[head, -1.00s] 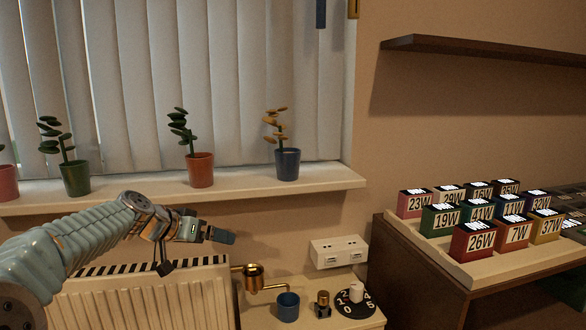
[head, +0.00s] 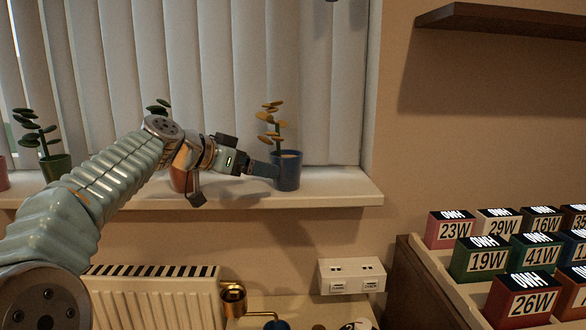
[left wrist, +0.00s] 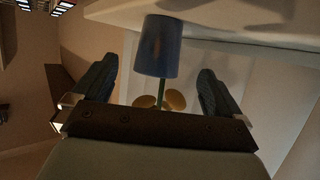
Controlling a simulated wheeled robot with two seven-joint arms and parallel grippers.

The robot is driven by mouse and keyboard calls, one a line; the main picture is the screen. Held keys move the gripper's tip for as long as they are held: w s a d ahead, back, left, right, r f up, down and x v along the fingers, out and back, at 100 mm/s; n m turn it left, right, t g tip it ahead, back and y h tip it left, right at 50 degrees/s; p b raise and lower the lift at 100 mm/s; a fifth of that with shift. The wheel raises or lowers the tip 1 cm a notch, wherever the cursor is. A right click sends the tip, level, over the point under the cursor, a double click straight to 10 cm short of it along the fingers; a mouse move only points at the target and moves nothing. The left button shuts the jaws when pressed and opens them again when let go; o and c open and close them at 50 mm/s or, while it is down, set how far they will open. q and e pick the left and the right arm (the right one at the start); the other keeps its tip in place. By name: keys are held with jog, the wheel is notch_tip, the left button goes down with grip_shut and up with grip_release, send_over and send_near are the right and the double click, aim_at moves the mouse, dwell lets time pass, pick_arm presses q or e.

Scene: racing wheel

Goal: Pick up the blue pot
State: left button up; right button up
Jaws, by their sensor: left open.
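The blue pot (head: 288,173) stands upright on the windowsill, holding a plant with yellow leaves. My left gripper (head: 268,170) reaches in from the left at the pot's height, its fingertips at the pot's left side. In the left wrist view the blue pot (left wrist: 157,45) appears upside down, between the two spread fingers of the left gripper (left wrist: 155,72), with a gap on each side. The gripper is open and holds nothing. How far the fingers reach along the pot is hard to tell. My right gripper is not in view.
The white windowsill (head: 335,187) ends right of the pot. An orange pot (head: 180,172) is partly hidden behind my arm, and a green pot (head: 55,166) stands further left. Blinds (head: 220,70) hang behind. A radiator (head: 150,300) and a white socket box (head: 352,276) are below.

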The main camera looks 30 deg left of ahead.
aim_at(287, 171)
pick_arm(q)
jog(key=p+x, duration=0.1)
jog(key=x, duration=0.4)
jog(key=shift+w, duration=0.1)
jog(key=shift+w+d, duration=0.15)
jog(key=shift+w, duration=0.15)
jog(key=p+x, duration=0.2)
jog(key=x, duration=0.2)
jog(key=shift+w+f, duration=0.25)
jog(key=shift+r, duration=0.1)
jog(key=c, duration=1.4)
